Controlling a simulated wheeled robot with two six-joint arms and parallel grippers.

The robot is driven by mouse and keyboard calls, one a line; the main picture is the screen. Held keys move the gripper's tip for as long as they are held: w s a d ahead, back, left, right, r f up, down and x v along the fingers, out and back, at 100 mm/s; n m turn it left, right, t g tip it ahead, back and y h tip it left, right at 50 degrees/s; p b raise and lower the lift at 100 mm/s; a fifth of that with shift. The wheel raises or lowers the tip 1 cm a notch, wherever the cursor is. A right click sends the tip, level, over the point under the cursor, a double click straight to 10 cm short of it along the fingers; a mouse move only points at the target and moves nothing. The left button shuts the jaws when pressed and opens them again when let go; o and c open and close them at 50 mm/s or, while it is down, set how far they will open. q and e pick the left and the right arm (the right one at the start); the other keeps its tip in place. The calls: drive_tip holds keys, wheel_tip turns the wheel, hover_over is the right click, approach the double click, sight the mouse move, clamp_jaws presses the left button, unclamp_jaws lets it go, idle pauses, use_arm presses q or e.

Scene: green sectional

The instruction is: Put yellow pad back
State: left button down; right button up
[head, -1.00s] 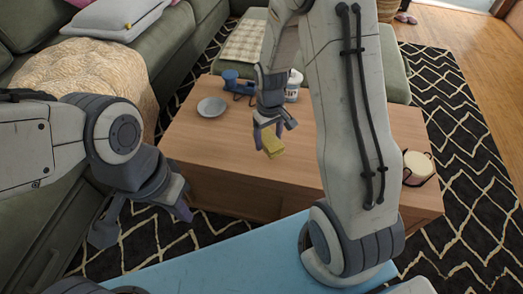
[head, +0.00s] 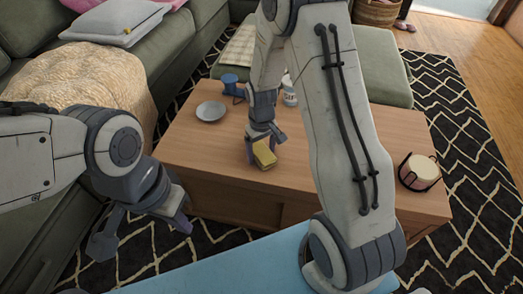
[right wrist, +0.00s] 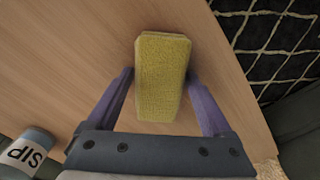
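The yellow pad (head: 264,155) is at the wooden coffee table (head: 215,160), near its front edge. My right gripper (head: 265,146) points down at it, with one finger on each side, and appears shut on it. In the right wrist view the pad (right wrist: 162,75) lies lengthwise between the fingertips of the gripper (right wrist: 160,78). I cannot tell whether the pad touches the tabletop. My left gripper (head: 145,235) hangs open and empty at the lower left, above the rug.
A grey dish (head: 211,111), a blue object (head: 232,86) and a white labelled container (head: 290,97) stand towards the table's back. A holder with a round cream item (head: 420,172) stands at the right end. Green sofa sections border the table.

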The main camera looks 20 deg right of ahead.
sight(261, 151)
drive_tip(key=shift+o, duration=0.2)
drive_tip(key=s+a+r+n+p, duration=0.1)
drive_tip(key=a+r+p, duration=0.2)
drive_tip(key=r, duration=0.5)
drive_tip(key=s+a+r+p, duration=0.2)
drive_tip(key=r+p, duration=0.1)
drive_tip(key=r, duration=0.5)
drive_tip(key=s+a+r+n, duration=0.2)
drive_tip(key=s+a+r, duration=0.2)
drive_tip(key=s, duration=0.6)
drive_tip(key=s+a+r+n+y, duration=0.1)
drive_tip(key=s+a+r, duration=0.3)
drive_tip(key=s, duration=0.6)
drive_tip(key=shift+s+a+r+n, duration=0.15)
drive_tip(key=shift+s+a+n, duration=0.05)
drive_tip(key=shift+a+n, duration=0.35)
drive_tip(key=shift+r, duration=0.1)
wheel_tip(261, 151, up, 32)
drive_tip(key=p, duration=3.1)
drive_tip(key=shift+p, duration=0.35)
